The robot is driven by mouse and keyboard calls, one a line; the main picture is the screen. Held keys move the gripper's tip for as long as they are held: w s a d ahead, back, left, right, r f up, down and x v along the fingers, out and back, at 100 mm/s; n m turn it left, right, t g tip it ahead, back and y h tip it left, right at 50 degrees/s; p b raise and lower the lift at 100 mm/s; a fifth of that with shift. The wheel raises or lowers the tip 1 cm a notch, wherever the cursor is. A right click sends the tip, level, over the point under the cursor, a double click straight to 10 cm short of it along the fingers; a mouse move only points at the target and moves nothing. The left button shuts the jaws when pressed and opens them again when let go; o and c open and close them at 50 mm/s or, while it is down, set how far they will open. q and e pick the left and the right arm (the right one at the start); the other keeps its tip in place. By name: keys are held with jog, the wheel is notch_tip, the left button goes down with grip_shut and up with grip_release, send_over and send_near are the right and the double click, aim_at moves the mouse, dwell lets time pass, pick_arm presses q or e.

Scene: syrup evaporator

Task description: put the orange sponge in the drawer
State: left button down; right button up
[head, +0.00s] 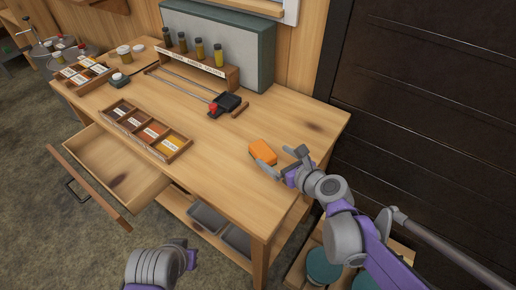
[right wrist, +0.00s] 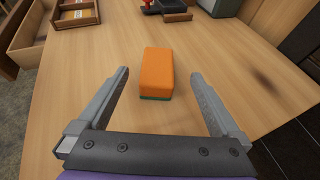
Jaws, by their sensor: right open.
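The orange sponge (head: 263,152) lies on the wooden table near its front right part. In the right wrist view the sponge (right wrist: 158,73) has a thin green underside and sits ahead of and between the two fingers. My right gripper (head: 285,163) is open and empty, with its fingers close to the sponge. The fingers also show in the right wrist view (right wrist: 158,90), spread wider than the sponge. The drawer (head: 118,170) at the table's left front is pulled open and looks empty inside. My left gripper (head: 190,262) is at the bottom, mostly hidden by its wrist.
A divided wooden tray (head: 150,128) stands on the table behind the drawer. A black tool with a red knob (head: 225,103) and a rack of bottles (head: 195,65) are at the back. Bare tabletop (head: 215,155) lies between the sponge and the tray.

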aim_at(259, 149)
jog(key=x, duration=0.4)
jog(key=shift+s+f+x, duration=0.1)
jog(key=shift+f+x, duration=0.1)
jog(key=shift+x, duration=1.15)
jog(key=shift+s+f+x, duration=0.1)
jog(key=shift+f+x, duration=0.05)
jog(key=shift+x, duration=1.2)
jog(key=shift+c, duration=0.2)
grip_shut()
jog(key=shift+r, duration=0.15)
